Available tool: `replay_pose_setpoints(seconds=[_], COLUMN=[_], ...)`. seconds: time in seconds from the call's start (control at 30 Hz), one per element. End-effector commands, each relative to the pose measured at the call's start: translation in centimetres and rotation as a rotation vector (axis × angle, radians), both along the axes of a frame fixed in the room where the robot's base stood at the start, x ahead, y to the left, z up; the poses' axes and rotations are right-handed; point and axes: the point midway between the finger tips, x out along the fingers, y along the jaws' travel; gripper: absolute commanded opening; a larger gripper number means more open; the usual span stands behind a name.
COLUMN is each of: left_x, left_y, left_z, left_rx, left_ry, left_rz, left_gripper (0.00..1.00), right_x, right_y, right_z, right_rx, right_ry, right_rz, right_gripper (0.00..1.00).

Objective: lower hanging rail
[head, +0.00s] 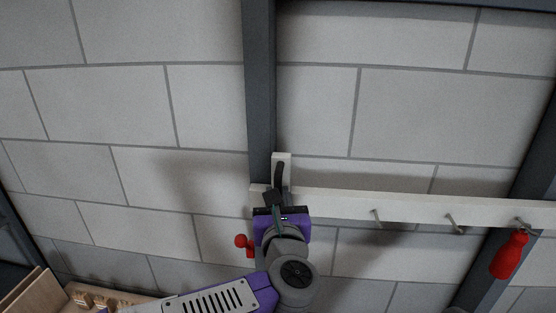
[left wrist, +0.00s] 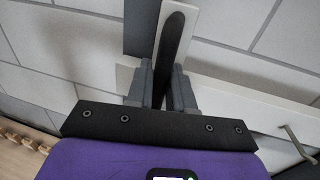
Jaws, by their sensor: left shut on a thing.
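The hanging rail (head: 410,208) is a long white batten with several metal hooks, running along the wall to the right edge of the head view. It also shows in the left wrist view (left wrist: 245,100). At its left end a short white upright piece (head: 287,160) carries a dark curved handle (head: 279,174). My left gripper (head: 275,196) is shut on this handle (left wrist: 170,45), seen between the fingers (left wrist: 162,88) in the left wrist view. The gripper hides part of the rail's left end. My right gripper is not in view.
A small red object (head: 241,241) shows just left of my wrist. Dark posts (head: 260,80) stand against the grey block wall. Wooden pieces (head: 85,298) lie at lower left. The wall above the rail is clear.

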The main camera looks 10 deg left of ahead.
Motion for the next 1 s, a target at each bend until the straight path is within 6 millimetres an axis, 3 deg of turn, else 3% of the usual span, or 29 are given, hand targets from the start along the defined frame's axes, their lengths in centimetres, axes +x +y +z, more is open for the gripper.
replay_pose_setpoints(seconds=[0.03,0.1,0.3,0.53,0.9,0.93,1.0], left_x=[0.1,0.1,0.1,0.0,0.0,0.0,0.0], left_y=[0.0,0.0,0.0,0.0,0.0,0.0,0.0], left_z=[-1.9,-3.5,-6.9,-8.4,-8.5,-8.5,-8.5], left_rx=[0.007,0.006,0.003,0.001,0.0,0.0,0.0], left_ry=[0.012,0.01,0.01,0.006,0.006,0.006,0.005], left_rz=[0.0,0.0,0.0,-0.002,-0.003,-0.002,-0.002], left_gripper=[0.0,0.0,0.0,0.0,0.0,0.26,0.37], right_x=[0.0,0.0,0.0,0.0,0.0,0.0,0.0], right_y=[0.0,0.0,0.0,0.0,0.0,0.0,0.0], right_z=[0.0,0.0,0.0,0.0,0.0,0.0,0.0], right_rx=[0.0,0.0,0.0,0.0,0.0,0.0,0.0], right_ry=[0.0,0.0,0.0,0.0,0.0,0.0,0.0], right_rz=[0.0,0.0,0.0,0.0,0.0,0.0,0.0], right_gripper=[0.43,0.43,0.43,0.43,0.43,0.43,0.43])
